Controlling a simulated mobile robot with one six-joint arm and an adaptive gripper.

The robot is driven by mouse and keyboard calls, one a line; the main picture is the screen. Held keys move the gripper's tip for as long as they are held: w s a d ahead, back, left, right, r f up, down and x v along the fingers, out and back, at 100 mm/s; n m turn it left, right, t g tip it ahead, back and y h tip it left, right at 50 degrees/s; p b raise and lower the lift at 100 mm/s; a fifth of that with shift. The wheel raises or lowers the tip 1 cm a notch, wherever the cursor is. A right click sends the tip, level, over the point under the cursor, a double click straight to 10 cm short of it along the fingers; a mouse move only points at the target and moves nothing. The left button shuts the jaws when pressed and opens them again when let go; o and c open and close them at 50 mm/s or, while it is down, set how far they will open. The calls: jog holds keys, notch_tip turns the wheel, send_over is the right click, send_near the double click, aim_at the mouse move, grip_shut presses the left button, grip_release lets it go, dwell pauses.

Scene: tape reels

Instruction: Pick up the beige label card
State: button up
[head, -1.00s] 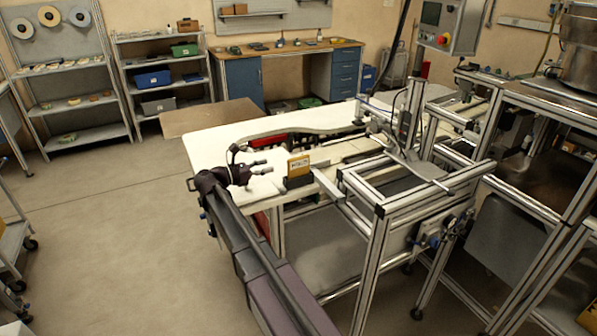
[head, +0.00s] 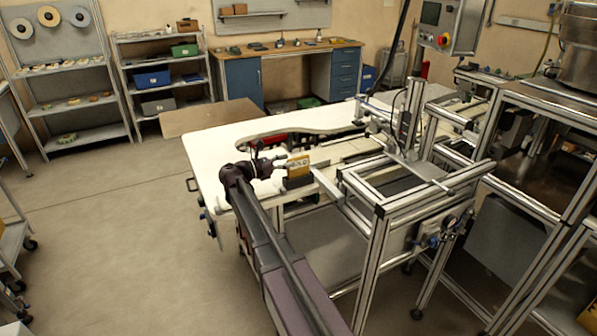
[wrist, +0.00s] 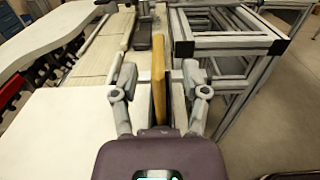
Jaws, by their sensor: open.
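The beige label card (head: 299,163) stands upright in a dark holder (head: 297,182) at the near edge of the white table, with dark printing on its face. In the wrist view the card (wrist: 158,88) is seen edge-on as a tan strip between the two fingers. My gripper (head: 286,166) is level with the card at its left side, its fingertips reaching to it. In the wrist view my gripper (wrist: 160,80) is open, one finger on each side of the card, with a visible gap on the left and a narrower one on the right.
The white table (head: 230,150) has clear space left of the card. An aluminium frame (head: 385,205) stands close to the right of the card, and also shows in the wrist view (wrist: 225,42). A red item (head: 277,140) lies behind the arm.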

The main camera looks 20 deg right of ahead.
aim_at(300, 156)
jog(key=shift+w+d+f, duration=0.1)
jog(key=shift+d, duration=1.2)
jog(key=shift+w+d, duration=0.1)
jog(key=shift+d, duration=1.15)
grip_shut()
